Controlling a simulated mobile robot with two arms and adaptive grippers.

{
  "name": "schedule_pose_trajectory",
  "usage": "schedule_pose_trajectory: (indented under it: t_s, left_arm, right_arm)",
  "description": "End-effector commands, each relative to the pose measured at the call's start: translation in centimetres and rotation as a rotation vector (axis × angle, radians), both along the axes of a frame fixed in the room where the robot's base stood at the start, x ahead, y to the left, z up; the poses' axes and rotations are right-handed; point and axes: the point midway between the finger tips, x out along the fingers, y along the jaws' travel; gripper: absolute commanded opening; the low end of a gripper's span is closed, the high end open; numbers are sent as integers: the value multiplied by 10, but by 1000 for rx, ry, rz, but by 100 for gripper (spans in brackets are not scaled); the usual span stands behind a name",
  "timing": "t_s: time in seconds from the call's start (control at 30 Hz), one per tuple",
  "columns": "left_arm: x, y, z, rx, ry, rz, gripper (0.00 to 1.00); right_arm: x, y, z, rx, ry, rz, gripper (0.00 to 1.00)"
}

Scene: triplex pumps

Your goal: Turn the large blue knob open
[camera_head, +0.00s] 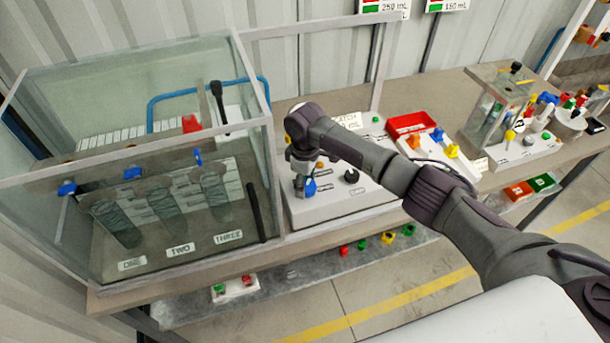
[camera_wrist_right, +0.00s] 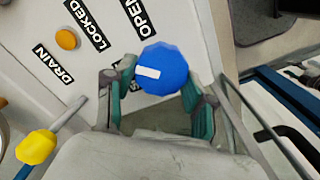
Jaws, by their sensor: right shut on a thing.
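The large blue knob (camera_wrist_right: 163,72) sits on the white panel (camera_wrist_right: 45,75). It is faceted and has a white mark on its face. My right gripper (camera_wrist_right: 158,88) is shut on it, one green-padded finger on each side. Black labels on the panel read OPEN, LOCKED and DRAIN, and part of another label shows between the fingers. In the head view the blue knob (camera_head: 310,188) shows just beside my right gripper (camera_head: 303,184), which points down at the panel. My left gripper is not in view.
An orange button (camera_wrist_right: 66,39) and a yellow knob (camera_wrist_right: 37,147) are near the gripper. A glass tank (camera_head: 150,250) with several cylinders stands left of the panel.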

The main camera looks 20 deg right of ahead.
Motion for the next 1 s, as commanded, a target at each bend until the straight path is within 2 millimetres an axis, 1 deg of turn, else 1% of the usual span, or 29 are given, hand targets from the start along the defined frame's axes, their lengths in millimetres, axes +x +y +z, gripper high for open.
schedule_pose_trajectory:
  t_s: [0.03, 0.4, 0.7, 1.0]
  left_arm:
    - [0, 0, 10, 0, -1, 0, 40]
    - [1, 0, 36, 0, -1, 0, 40]
    - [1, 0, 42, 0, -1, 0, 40]
    - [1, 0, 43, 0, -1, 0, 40]
  right_arm:
    - [0, 1, 4, 2, 2, -47, 20]
    - [1, -1, 3, 1, 2, -397, 20]
    - [2, -2, 1, 0, 0, -645, 20]
    - [2, -3, 0, 0, -2, -801, 20]
